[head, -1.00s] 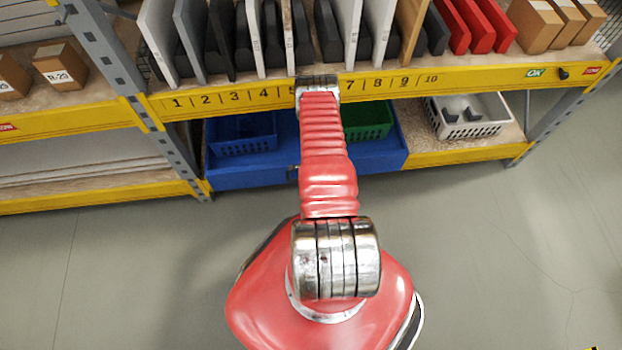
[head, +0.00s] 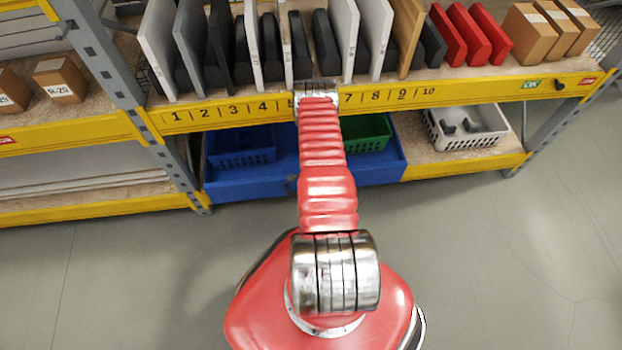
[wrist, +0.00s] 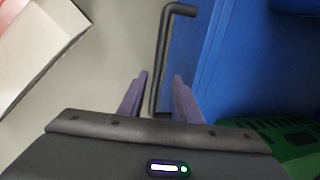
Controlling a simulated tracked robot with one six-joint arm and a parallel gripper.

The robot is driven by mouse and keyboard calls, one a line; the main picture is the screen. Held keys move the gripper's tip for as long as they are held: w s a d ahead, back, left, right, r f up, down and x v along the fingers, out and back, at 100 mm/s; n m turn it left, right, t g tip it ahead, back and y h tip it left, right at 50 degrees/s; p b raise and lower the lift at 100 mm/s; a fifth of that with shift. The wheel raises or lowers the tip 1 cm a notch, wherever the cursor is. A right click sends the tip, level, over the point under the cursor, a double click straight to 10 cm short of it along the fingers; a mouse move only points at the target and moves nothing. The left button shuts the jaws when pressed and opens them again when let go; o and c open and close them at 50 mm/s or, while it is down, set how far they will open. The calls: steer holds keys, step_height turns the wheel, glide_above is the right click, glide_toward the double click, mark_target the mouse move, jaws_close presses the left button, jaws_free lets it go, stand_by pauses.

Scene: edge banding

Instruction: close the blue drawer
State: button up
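The blue drawer (head: 240,188) is in the lower level of the rack in the head view, with a blue basket (head: 240,158) and a green basket (head: 372,146) in it. How far its front stands out is hard to tell. In the wrist view the drawer's blue surface (wrist: 245,65) fills the right side. Its dark bar handle (wrist: 163,60) runs down between the fingers of my gripper (wrist: 160,88). The fingers are apart, with a visible gap on the left of the bar. Contact with the bar cannot be made out. My arm hides the drawer's middle in the head view.
A yellow numbered beam (head: 220,110) runs above the drawer, with upright boards and cartons on the shelf over it. A white basket (head: 468,128) stands right of the drawer. Rack posts (head: 100,60) flank this bay. The grey floor (head: 520,250) in front is clear.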

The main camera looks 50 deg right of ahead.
step_height(320, 180, up, 11)
steer(key=s+a, duration=0.1)
steer(key=shift+s+a+r, duration=0.15)
steer(key=shift+s+a, duration=0.1)
stand_by(0.4)
stand_by(0.4)
